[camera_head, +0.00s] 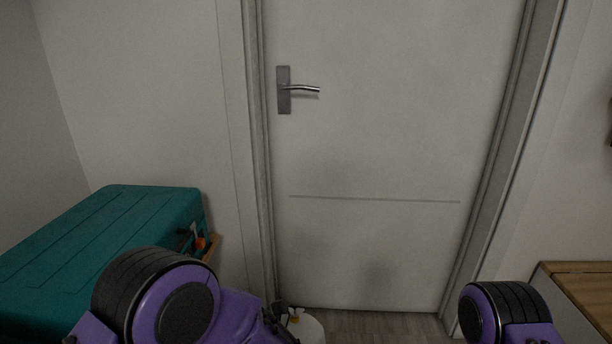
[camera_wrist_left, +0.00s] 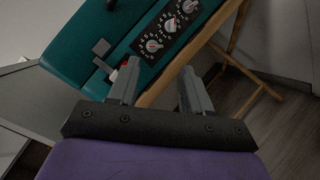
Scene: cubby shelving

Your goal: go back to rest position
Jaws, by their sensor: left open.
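My left gripper (camera_wrist_left: 158,82) is open in the left wrist view, its two grey fingers apart with nothing held between them. Beyond the fingers is a teal box (camera_wrist_left: 85,45) with a dark panel of dials; I cannot tell whether the fingers touch it. In the head view my purple and black left arm crosses the bottom left, in front of the teal box (camera_head: 110,225). Part of my right arm shows at the bottom right; its gripper is out of view.
A closed white door (camera_head: 380,150) with a metal handle (camera_head: 298,89) stands ahead. A wooden stand (camera_wrist_left: 240,60) supports the teal box. A wood-topped cabinet (camera_head: 585,285) is at the right. A white rounded object (camera_head: 308,330) sits low at the bottom centre. Grey floor shows before the door.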

